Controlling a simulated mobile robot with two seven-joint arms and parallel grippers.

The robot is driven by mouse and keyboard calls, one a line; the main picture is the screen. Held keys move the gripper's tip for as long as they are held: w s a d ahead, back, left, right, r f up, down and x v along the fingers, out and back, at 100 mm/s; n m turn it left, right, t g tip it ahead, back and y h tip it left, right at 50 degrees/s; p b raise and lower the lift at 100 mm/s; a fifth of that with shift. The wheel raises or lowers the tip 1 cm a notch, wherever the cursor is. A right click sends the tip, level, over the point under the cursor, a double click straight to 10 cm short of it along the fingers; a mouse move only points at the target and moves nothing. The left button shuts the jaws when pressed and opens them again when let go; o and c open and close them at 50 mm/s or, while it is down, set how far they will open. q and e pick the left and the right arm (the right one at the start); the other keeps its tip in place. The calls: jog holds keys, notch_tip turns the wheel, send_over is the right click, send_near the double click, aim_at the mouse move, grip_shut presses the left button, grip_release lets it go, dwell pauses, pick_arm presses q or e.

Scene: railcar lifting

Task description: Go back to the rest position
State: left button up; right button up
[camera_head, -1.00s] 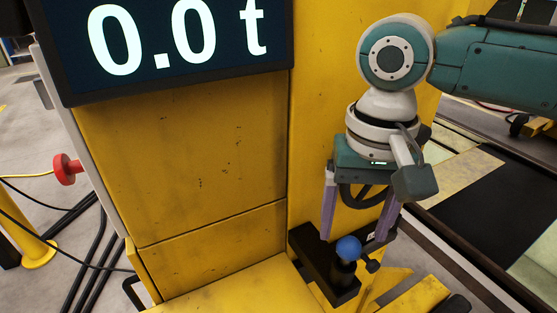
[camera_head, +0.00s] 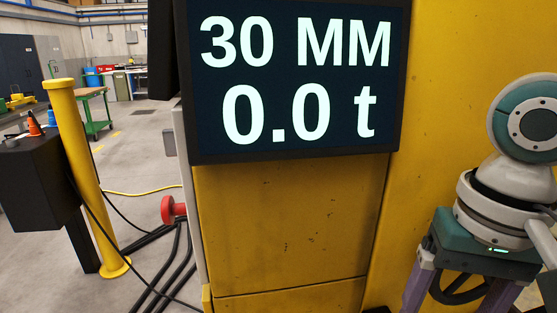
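My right gripper (camera_head: 459,298) is at the lower right, pointing down in front of the yellow machine (camera_head: 285,225). Its two purple fingers stand well apart with nothing seen between them, and their tips are cut off by the bottom edge. A dark wheel shows behind the fingers. My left gripper is out of view. The display screen (camera_head: 297,77) on the machine reads "30 MM" and "0.0 t". The blue-knobbed lever is out of view.
A red mushroom button (camera_head: 170,210) sticks out left of the machine. A yellow post (camera_head: 88,180) and a black box (camera_head: 38,180) stand further left, with cables on the floor. A green workbench (camera_head: 95,108) is in the back; open floor lies between.

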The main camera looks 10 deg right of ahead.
jog(key=s+a+f+n+t+y, duration=0.25)
jog(key=s+a+n, duration=0.25)
jog(key=s+a, duration=0.3)
jog(key=s+d+n+h, duration=0.1)
jog(key=s+d+h, duration=0.2)
jog(key=s+d, duration=0.35)
notch_tip(320, 180, up, 39)
jog(key=p, duration=3.8)
jog(key=shift+s+t+p, duration=0.3)
jog(key=shift+t+p, duration=0.05)
jog(key=shift+p, duration=0.05)
jog(key=shift+d, duration=0.1)
